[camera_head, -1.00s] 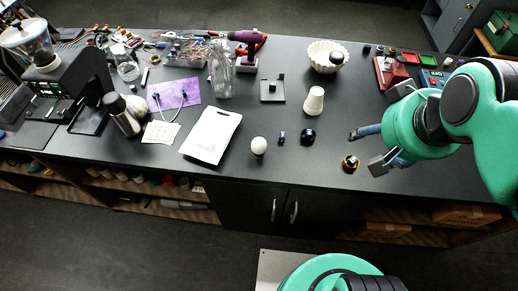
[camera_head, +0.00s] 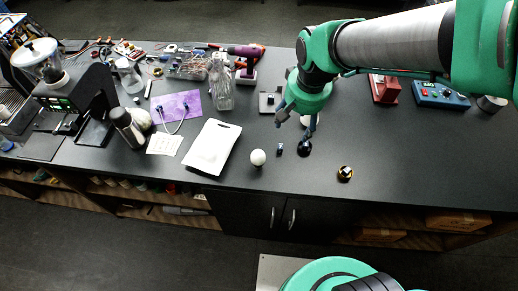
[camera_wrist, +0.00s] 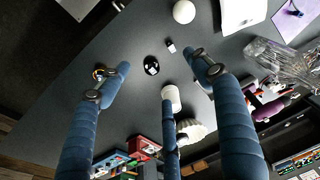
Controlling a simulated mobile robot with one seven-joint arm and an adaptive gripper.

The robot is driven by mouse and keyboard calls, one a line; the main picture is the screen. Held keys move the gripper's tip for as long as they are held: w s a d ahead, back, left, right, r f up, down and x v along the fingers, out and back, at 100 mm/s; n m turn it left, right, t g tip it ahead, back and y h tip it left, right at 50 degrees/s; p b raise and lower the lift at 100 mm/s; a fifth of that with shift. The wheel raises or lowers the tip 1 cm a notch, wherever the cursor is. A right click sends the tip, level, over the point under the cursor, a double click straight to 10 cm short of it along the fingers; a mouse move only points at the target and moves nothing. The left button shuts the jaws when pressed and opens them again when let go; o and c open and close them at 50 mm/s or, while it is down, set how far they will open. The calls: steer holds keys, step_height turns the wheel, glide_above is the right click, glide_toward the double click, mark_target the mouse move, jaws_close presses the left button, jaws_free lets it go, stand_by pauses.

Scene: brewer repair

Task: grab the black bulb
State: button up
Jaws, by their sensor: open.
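The black bulb (camera_head: 305,149) is a small, round, glossy black object on the dark counter, near its front edge. It also shows in the wrist view (camera_wrist: 151,67), between the outer fingers and toward the top. My gripper (camera_head: 297,121) is open and empty, above and slightly behind the bulb in the head view. Its blue fingers (camera_wrist: 160,68) are spread apart, with the bulb between their tips in the picture and apart from them. The white cup (camera_wrist: 171,97) is partly hidden behind the middle finger.
A white board (camera_head: 211,147) is farther left. The counter at the right front is clear.

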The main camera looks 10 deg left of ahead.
steer(key=g+p, duration=0.2)
steer(key=p, duration=0.1)
glide_toward(258, 152)
steer(key=shift+s+a+n+h, duration=0.15)
steer(key=shift+a+n+h, duration=0.15)
steer(key=shift+h, duration=0.1)
steer(key=shift+f, duration=4.25)
steer(key=shift+f, duration=2.6)
steer(key=shift+c, duration=0.2)
steer(key=c, duration=1.3)
